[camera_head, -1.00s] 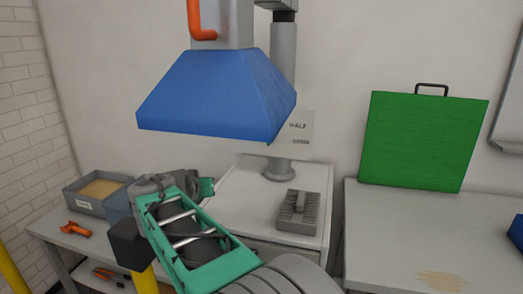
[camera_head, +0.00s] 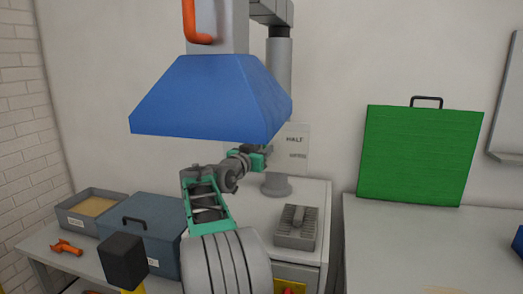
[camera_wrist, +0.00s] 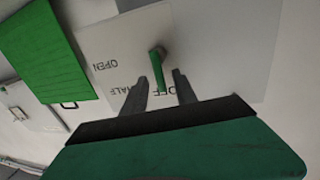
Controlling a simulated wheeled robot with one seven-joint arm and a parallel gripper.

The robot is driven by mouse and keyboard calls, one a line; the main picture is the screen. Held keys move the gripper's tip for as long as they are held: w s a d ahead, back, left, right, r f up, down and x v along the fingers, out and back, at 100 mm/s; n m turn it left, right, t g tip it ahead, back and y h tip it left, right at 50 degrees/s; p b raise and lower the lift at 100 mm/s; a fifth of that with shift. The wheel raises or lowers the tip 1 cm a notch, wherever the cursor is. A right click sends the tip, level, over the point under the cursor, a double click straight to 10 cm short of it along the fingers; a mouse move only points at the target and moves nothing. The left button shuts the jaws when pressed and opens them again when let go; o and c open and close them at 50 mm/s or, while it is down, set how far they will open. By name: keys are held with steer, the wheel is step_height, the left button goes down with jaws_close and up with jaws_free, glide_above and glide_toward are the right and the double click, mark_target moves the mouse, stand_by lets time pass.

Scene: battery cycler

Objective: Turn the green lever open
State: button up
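The green lever (camera_wrist: 157,72) shows in the wrist view, on a grey pivot on a pale plate (camera_wrist: 112,48). In the head view my arm's end reaches to the wall under the blue hood, in front of the lettered plate (camera_head: 296,140). The lever and fingertips are hidden there.
The blue hood (camera_head: 205,100) hangs close above my arm. A grey ribbed block (camera_head: 296,228) sits on the white cabinet. A green board (camera_head: 420,155) leans at the right. A blue box (camera_head: 150,225) and an orange tool (camera_head: 66,247) are on the left bench.

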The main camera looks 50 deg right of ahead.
steer(key=shift+c, duration=0.3)
jaws_close()
steer(key=shift+f+m+b, duration=0.1)
steer(key=shift+m+b, duration=0.2)
steer(key=shift+b, duration=0.25)
steer(key=s+m+b, duration=0.1)
steer(key=m+b, duration=0.2)
steer(key=b, duration=0.1)
steer(key=s+f+m+y+b, duration=0.1)
steer(key=m+b, duration=0.3)
steer(key=s+d+m+t+y+b, duration=0.1)
steer(key=m+b, duration=0.3)
steer(key=shift+d+f, duration=0.1)
steer(key=shift+f, duration=0.25)
steer(key=m+b, duration=0.2)
steer(key=f+m+t+y+b, duration=0.1)
steer(key=m+b, duration=0.1)
steer(key=shift+s+d, duration=0.1)
steer(key=shift+r+t, duration=0.1)
steer(key=shift+t, duration=0.2)
